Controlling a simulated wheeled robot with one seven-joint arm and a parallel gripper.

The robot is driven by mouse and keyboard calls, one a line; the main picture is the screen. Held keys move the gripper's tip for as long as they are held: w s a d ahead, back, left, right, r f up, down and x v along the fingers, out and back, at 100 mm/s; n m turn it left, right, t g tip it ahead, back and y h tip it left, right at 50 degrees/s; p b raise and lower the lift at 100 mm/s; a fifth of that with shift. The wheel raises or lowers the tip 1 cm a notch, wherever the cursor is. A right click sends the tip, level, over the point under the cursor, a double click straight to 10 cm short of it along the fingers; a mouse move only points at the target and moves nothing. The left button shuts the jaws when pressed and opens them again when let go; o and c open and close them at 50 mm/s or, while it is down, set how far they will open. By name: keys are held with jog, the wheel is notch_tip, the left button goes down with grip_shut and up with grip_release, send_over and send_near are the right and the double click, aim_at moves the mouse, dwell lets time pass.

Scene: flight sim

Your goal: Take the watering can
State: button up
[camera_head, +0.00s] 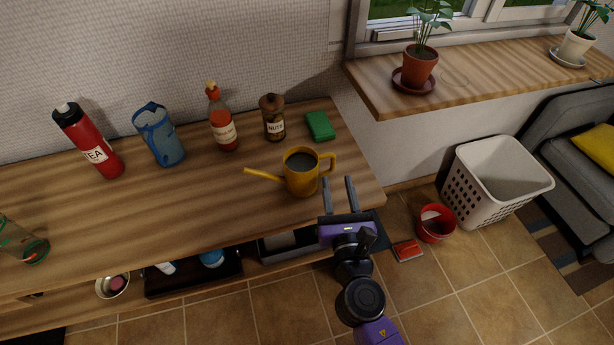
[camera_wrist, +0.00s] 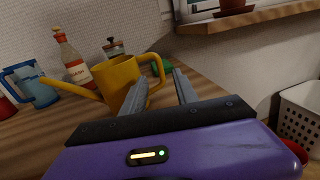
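The yellow watering can (camera_head: 299,172) stands upright near the right front of the wooden table. Its spout points left and its handle (camera_head: 327,162) faces right. In the wrist view the watering can (camera_wrist: 120,82) is just ahead, partly hidden behind my left finger. My gripper (camera_head: 339,187) is at the table's right front edge, in front of and slightly right of the can. Its two fingers are spread apart with nothing between them. In the wrist view my gripper (camera_wrist: 167,84) has the can's handle (camera_wrist: 152,66) beyond it, near the left finger. I see no clear contact.
Behind the can on the table (camera_head: 200,210) stand a nuts jar (camera_head: 273,120), a sauce bottle (camera_head: 222,122), a blue jug (camera_head: 160,138) and a green block (camera_head: 320,126). A wooden sill (camera_head: 450,82) juts out at the right. A white basket (camera_head: 490,185) and red bucket (camera_head: 436,224) stand on the floor.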

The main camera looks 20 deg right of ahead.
aim_at(333, 163)
jog(key=w, duration=0.2)
jog(key=w+d, duration=0.1)
jog(key=w, duration=0.4)
jog(key=shift+w+d+p, duration=0.25)
jog(key=shift+p, duration=0.05)
grip_shut()
jog(key=shift+r, duration=0.1)
dwell(1.1)
